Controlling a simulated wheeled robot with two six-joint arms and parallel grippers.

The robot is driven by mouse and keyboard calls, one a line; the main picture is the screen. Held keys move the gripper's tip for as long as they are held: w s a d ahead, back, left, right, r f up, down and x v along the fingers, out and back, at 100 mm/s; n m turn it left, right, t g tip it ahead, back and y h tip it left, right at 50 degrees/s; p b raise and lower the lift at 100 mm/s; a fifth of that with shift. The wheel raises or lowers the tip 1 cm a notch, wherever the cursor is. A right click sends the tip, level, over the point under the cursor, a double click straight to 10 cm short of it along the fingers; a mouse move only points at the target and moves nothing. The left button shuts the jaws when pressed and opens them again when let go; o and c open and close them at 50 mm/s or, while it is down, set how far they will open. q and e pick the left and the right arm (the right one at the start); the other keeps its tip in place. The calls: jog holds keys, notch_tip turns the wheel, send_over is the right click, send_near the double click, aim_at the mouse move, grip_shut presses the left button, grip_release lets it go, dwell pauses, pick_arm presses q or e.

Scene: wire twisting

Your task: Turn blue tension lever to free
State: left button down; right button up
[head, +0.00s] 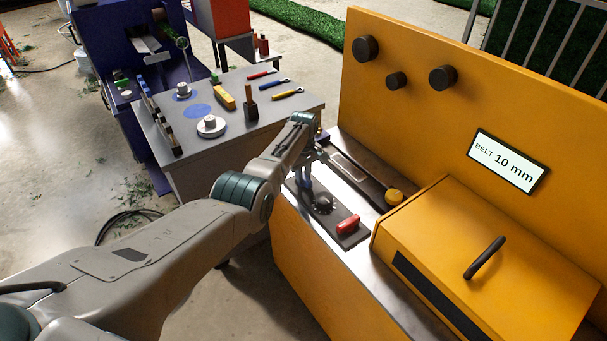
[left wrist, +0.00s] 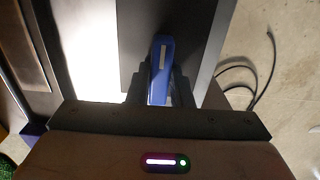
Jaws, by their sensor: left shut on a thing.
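The blue tension lever (left wrist: 161,62) shows in the left wrist view, with a pale stripe along its top. It stands between the two dark fingers of my left gripper (left wrist: 160,88), which is shut on it. In the head view my left gripper (head: 307,165) reaches down to the far end of a dark control plate (head: 333,213) on the yellow machine. There the arm and gripper hide most of the lever, and its setting cannot be read. My right gripper is not in view.
A black knob (head: 324,203) and a red handle (head: 348,224) sit on the same plate, close to my gripper. A yellow-knobbed lever (head: 395,196) lies to the right. A grey tool table (head: 225,125) stands left.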

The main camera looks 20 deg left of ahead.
pick_arm(q)
jog(key=shift+w+r, duration=0.1)
jog(key=shift+r, duration=0.05)
jog(key=c, duration=1.3)
grip_release()
jog(key=shift+r, duration=0.25)
notch_tip(320, 180, up, 10)
jog(key=shift+b, duration=0.3)
